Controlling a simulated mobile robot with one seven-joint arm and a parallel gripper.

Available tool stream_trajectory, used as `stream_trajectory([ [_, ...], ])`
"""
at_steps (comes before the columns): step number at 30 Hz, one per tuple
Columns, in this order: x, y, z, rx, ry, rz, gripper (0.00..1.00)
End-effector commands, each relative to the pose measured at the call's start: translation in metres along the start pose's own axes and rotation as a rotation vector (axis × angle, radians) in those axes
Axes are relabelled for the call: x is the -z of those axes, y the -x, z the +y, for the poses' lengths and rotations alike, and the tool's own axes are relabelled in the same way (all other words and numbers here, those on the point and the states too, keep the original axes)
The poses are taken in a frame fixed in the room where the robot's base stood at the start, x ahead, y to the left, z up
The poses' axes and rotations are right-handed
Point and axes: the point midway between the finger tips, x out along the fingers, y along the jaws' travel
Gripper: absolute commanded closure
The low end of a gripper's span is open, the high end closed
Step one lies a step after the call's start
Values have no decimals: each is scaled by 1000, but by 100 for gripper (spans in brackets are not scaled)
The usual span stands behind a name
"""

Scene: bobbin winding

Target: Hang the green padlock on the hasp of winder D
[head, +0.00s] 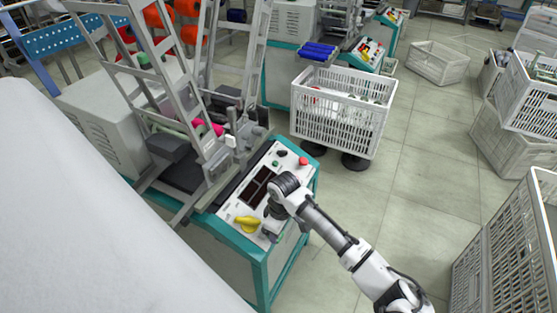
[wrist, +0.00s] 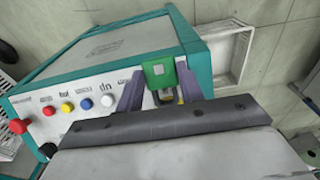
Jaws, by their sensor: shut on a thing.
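The green padlock (wrist: 159,72) is between the two fingers of my gripper (wrist: 160,84) in the wrist view. The gripper is shut on it. The padlock's grey shackle shows just below its green body. In the head view my gripper (head: 274,212) is at the front of a winder's control panel (head: 228,209), right of a yellow handle (head: 247,222). Only a small green patch shows by the fingers there. The panel also shows in the wrist view (wrist: 85,88). I cannot make out a hasp or a winder letter, nor tell whether the padlock touches anything.
The panel carries a red button (head: 303,160) and a dark display (head: 259,187). A white crate (head: 340,118) of parts stands behind the winder. More white crates (head: 510,137) stand on the right. The floor (head: 425,185) between is clear.

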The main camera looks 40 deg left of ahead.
Motion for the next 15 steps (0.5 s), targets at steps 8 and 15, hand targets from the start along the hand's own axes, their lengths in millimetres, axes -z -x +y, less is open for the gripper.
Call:
stream_trajectory([
  [8, 0, -1, 0, 0, 0, 0, 94],
  [15, 2, -7, 0, 1, -1, 0, 94],
])
